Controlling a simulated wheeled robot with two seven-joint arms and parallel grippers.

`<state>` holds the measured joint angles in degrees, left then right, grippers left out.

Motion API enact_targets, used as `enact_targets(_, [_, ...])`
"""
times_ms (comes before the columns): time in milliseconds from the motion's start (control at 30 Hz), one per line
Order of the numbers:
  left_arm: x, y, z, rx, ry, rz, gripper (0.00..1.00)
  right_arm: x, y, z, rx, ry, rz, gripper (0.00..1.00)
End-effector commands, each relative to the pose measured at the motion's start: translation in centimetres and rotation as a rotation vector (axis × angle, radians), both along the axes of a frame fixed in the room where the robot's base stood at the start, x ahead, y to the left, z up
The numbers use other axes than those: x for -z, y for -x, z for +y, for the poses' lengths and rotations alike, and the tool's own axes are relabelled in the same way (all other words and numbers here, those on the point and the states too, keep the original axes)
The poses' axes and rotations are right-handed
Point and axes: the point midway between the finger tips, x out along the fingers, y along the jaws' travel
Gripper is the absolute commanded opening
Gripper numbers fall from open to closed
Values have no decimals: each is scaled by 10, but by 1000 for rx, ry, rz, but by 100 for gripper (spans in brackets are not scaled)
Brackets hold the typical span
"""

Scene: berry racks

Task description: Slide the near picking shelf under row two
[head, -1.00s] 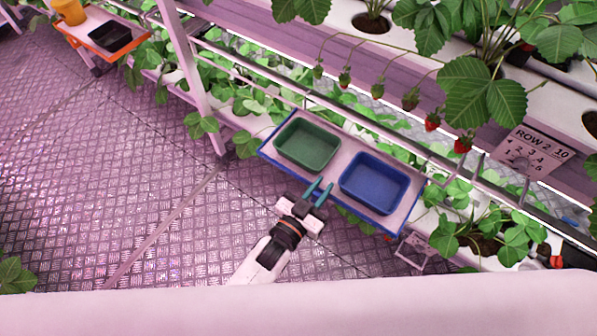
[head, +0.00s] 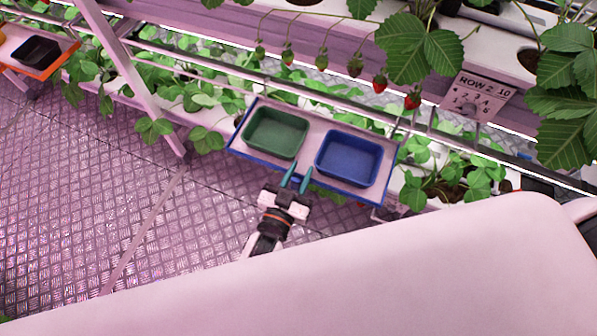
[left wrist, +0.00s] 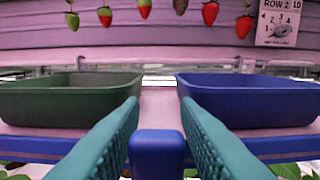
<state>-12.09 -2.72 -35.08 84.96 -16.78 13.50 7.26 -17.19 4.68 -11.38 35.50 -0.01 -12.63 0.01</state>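The near picking shelf (head: 314,163) is a pale board with a blue rim, below row two's hanging berries. It carries a green tray (head: 275,134) on the left and a blue tray (head: 348,158) on the right; both look empty. My left gripper (head: 297,178) is at the shelf's front edge. In the left wrist view its teal fingers (left wrist: 159,112) stand apart, one on each side of a blue knob (left wrist: 158,152) on the shelf's front. Narrow gaps seem to show beside the knob. My right gripper is not in view.
Several strawberries (head: 379,82) hang from row two's gutter above and behind the shelf. A ROW 2 sign (head: 477,96) hangs at right. A white post (head: 130,75) stands left of the shelf. An orange-rimmed shelf (head: 66,56) is farther left. The metal floor (head: 90,200) is open.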

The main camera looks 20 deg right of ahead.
Motion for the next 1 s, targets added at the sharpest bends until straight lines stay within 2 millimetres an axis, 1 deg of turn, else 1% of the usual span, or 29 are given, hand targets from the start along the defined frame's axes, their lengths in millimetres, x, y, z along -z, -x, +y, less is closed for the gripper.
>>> enact_targets(167, [1, 3, 3, -1, -2, 1, 29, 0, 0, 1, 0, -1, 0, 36])
enact_targets(267, [2, 12, 10, -1, -3, 3, 29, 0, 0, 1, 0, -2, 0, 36])
enact_targets(500, [2, 52, 41, 1, -2, 3, 29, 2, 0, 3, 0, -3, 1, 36])
enact_targets(700, [2, 81, 63, 0, -2, 2, 29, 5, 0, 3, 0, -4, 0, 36])
enact_targets(833, [1, 91, 71, 0, -1, 2, 29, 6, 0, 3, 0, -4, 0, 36])
enact_targets(1000, [0, 95, 74, 1, -1, -1, 29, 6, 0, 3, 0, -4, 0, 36])
